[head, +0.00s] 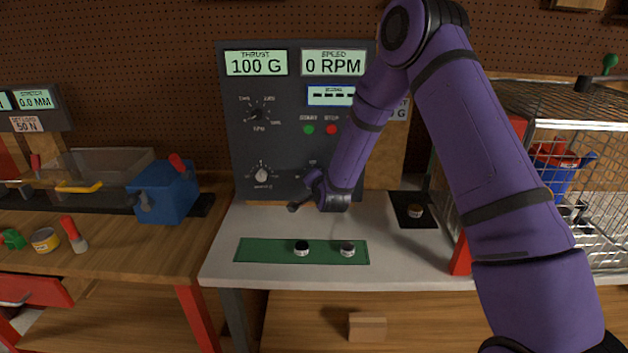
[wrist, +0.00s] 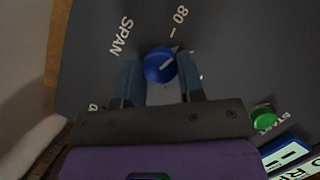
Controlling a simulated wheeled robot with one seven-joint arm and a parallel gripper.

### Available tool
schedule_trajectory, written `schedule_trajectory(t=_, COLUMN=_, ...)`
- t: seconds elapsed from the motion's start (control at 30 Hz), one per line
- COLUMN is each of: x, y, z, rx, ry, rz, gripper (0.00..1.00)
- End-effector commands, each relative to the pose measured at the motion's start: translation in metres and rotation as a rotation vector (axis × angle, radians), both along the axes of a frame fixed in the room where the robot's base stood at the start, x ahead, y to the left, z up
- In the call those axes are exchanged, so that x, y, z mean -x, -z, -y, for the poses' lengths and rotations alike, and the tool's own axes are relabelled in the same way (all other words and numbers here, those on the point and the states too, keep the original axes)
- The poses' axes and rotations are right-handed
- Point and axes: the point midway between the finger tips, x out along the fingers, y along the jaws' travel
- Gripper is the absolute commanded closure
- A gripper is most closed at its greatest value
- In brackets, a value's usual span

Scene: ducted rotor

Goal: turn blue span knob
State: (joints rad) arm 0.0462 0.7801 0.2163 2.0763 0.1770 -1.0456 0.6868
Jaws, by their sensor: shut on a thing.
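The blue span knob (wrist: 159,64) shows in the wrist view on the dark panel, with a light pointer line on top and the labels SPAN and 80 near it. My gripper (wrist: 161,78) has one finger on each side of the knob and is shut on it. In the head view my gripper (head: 314,182) is at the lower right of the dark instrument panel (head: 283,145), and it hides the blue knob there. The thrust display reads 100 G and the speed display 0 RPM.
A white knob (head: 261,174) and a black dial (head: 257,113) are left of my gripper. Green (head: 308,129) and red (head: 332,129) buttons are above it. A green mat (head: 270,251) with two small weights lies on the bench below. A wire cage (head: 560,115) stands at right.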

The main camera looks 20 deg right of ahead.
Motion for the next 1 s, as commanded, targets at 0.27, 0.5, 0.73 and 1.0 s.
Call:
schedule_trajectory(t=0.27, x=0.001, y=0.001, z=0.0, rx=0.005, ry=-0.001, rz=-0.005, gripper=0.88)
schedule_trajectory(t=0.5, x=0.001, y=0.001, z=0.0, rx=0.004, ry=-0.001, rz=-0.004, gripper=0.39)
schedule_trajectory(t=0.73, x=0.0, y=0.001, z=0.0, rx=0.004, ry=-0.001, rz=-0.002, gripper=0.39)
schedule_trajectory(t=1.0, x=0.021, y=-0.005, z=0.0, rx=0.004, ry=-0.001, rz=-0.004, gripper=0.39)
